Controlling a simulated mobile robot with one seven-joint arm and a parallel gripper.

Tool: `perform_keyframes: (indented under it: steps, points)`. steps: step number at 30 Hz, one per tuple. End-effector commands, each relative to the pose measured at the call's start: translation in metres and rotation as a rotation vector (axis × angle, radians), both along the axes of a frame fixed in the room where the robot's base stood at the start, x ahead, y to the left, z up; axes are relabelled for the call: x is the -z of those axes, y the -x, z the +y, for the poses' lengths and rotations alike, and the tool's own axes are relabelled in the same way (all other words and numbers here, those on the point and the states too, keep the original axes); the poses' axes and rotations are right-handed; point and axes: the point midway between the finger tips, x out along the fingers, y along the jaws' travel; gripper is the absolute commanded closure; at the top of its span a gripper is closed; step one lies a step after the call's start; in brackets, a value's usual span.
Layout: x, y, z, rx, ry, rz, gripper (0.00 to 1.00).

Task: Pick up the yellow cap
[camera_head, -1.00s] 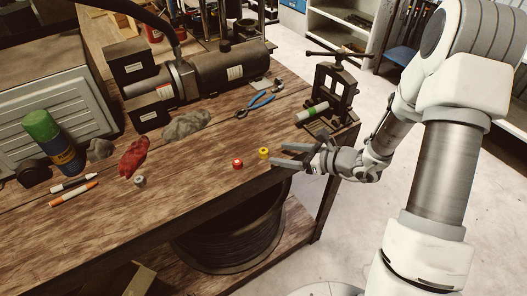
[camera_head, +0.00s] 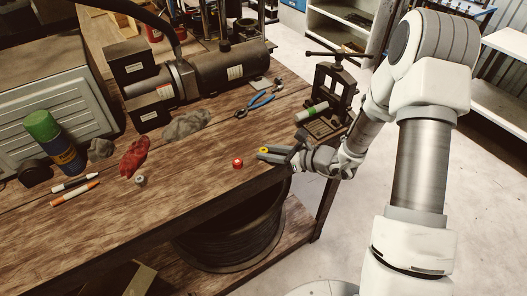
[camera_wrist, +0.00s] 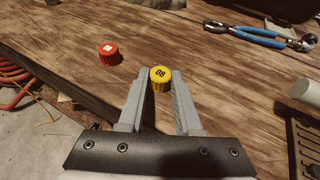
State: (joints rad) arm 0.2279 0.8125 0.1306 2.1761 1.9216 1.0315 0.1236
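The yellow cap (camera_wrist: 160,77) stands on the wooden workbench with a dark mark on its top. In the wrist view it sits between the two fingertips of my gripper (camera_wrist: 160,84), with the right finger very close to it. Contact cannot be told. In the head view the yellow cap (camera_head: 264,150) is partly covered by my gripper (camera_head: 268,155), which reaches in low from the right. The fingers are apart, one on each side of the cap.
A red cap (camera_wrist: 110,53) stands to the left of the yellow cap, also in the head view (camera_head: 237,162). Blue pliers (camera_head: 255,104) lie farther back. A dark press (camera_head: 330,95) stands at the right end of the workbench (camera_head: 200,205). The wood around the caps is clear.

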Motion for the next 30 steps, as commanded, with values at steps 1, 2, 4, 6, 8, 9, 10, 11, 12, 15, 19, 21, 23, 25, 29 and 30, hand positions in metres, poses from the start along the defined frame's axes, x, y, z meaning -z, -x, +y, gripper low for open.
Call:
perform_keyframes:
  steps: [1, 2, 4, 6, 8, 9, 10, 11, 12, 15, 19, 21, 23, 25, 29, 30]
  points:
    - [0.000, 0.000, 0.000, 0.000, 0.000, 0.000, 0.83]
    - [0.000, 0.000, 0.000, 0.000, 0.000, 0.000, 0.89]
    - [0.000, 0.000, 0.000, 0.000, 0.000, 0.000, 1.00]
    - [0.000, 0.000, 0.000, 0.000, 0.000, 0.000, 1.00]
    - [0.000, 0.000, 0.000, 0.000, 0.000, 0.000, 1.00]
    - [0.000, 0.000, 0.000, 0.000, 0.000, 0.000, 1.00]
    - [0.000, 0.000, 0.000, 0.000, 0.000, 0.000, 1.00]
    - [0.000, 0.000, 0.000, 0.000, 0.000, 0.000, 1.00]
    - [0.000, 0.000, 0.000, 0.000, 0.000, 0.000, 1.00]
    - [-0.001, 0.000, 0.000, 0.000, 0.000, 0.000, 1.00]
    - [-0.007, 0.000, 0.000, 0.000, 0.000, -0.001, 1.00]
    - [-0.012, 0.000, 0.000, -0.001, 0.000, -0.002, 1.00]
    - [-0.018, 0.000, 0.000, 0.000, 0.000, -0.004, 1.00]
    - [-0.027, 0.000, 0.000, 0.000, 0.001, -0.005, 1.00]
    - [-0.046, 0.000, -0.006, 0.003, 0.002, -0.005, 1.00]
    - [-0.051, 0.001, -0.017, 0.006, 0.002, -0.005, 1.00]
